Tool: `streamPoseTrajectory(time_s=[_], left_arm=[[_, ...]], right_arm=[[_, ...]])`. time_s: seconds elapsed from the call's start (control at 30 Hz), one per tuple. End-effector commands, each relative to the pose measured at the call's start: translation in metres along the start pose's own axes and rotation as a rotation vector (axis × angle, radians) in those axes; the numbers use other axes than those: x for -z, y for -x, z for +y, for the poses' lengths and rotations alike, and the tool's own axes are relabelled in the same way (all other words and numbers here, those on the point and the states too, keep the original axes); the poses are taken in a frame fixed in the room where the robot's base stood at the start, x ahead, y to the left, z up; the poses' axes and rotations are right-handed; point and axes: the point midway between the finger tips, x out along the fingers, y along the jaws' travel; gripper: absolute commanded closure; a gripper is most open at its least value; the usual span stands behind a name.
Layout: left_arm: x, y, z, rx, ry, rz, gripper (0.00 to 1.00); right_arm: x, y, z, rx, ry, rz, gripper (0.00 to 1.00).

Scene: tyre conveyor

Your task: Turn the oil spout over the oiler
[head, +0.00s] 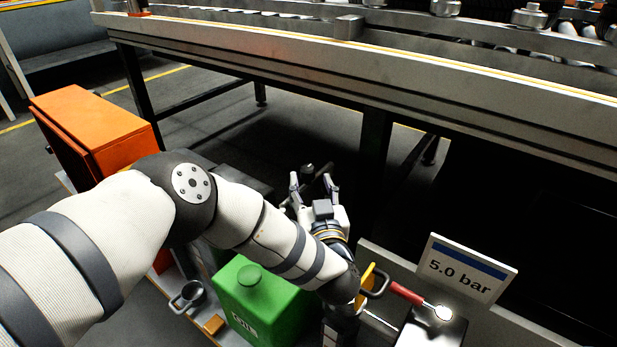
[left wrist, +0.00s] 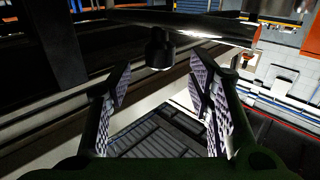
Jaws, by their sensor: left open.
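My left gripper (head: 312,183) is open, with its two fingers apart and nothing between the pads. It also shows in the left wrist view (left wrist: 160,88). A small dark knob (head: 308,169) shows at the fingertips in the head view. In the left wrist view a dark knob (left wrist: 160,50) hangs under a long dark bar (left wrist: 185,20), just beyond the open fingers. This may be the oil spout, but I cannot be sure. The oiler cannot be told apart with certainty, as my left arm covers much of that area. My right gripper is not in view.
A conveyor frame (head: 370,75) crosses the back. A red-handled tool (head: 405,293) and a "5.0 bar" sign (head: 465,268) are at right.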

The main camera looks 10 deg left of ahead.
Motion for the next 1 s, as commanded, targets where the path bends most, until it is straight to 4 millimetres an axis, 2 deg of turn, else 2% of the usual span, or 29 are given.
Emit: streamPoseTrajectory(time_s=[0.03,0.1,0.23,0.37,0.57,0.6,0.8,1.0], left_arm=[[-0.006,-0.012,-0.001,0.004,-0.001,-0.002,0.53],[-0.006,-0.027,-0.001,0.002,0.000,-0.003,0.53],[-0.005,-0.046,0.000,0.000,0.000,-0.003,0.53],[-0.003,-0.054,0.000,-0.002,-0.002,-0.003,0.53],[-0.001,-0.054,0.000,-0.003,-0.001,-0.003,0.53],[-0.001,-0.054,0.000,-0.003,-0.001,-0.003,0.57],[-0.002,-0.054,0.000,-0.003,-0.001,-0.003,1.00],[-0.002,-0.054,0.000,-0.005,-0.001,-0.003,1.00]], right_arm=[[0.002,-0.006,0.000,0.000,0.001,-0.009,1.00],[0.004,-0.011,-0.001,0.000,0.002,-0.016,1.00],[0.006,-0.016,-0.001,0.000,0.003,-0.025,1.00],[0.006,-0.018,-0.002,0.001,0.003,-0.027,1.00],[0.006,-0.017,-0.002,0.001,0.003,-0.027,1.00],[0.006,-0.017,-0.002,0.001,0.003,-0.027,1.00],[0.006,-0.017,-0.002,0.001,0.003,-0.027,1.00],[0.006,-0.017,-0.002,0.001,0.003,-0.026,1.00]])
